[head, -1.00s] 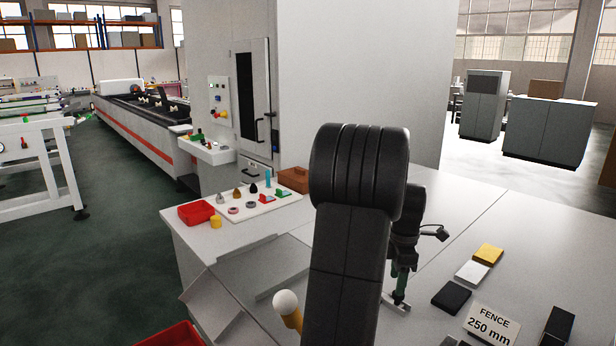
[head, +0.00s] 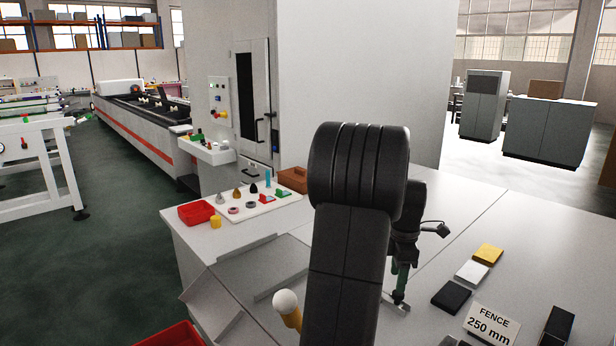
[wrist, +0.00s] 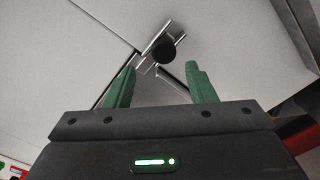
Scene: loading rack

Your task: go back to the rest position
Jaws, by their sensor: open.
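My gripper (wrist: 161,80) shows in the wrist view with its two green fingers apart and nothing between the tips. Beyond the fingers is a metal fitting with a round black knob (wrist: 164,51) on the pale table top. In the head view my gripper (head: 399,296) points down over the table (head: 440,236), close to a small metal piece (head: 396,304). My own dark arm link hides part of the table there. I cannot tell the height of the fingertips above the table.
A white board (head: 262,208) with several small parts, a red bin (head: 196,212) and a brown box (head: 293,179) stand at the back left. Yellow (head: 488,253), white (head: 472,272) and black (head: 451,297) blocks lie at right, near a "FENCE 250 mm" sign (head: 489,322). A sloped grey tray (head: 225,300) is at front left.

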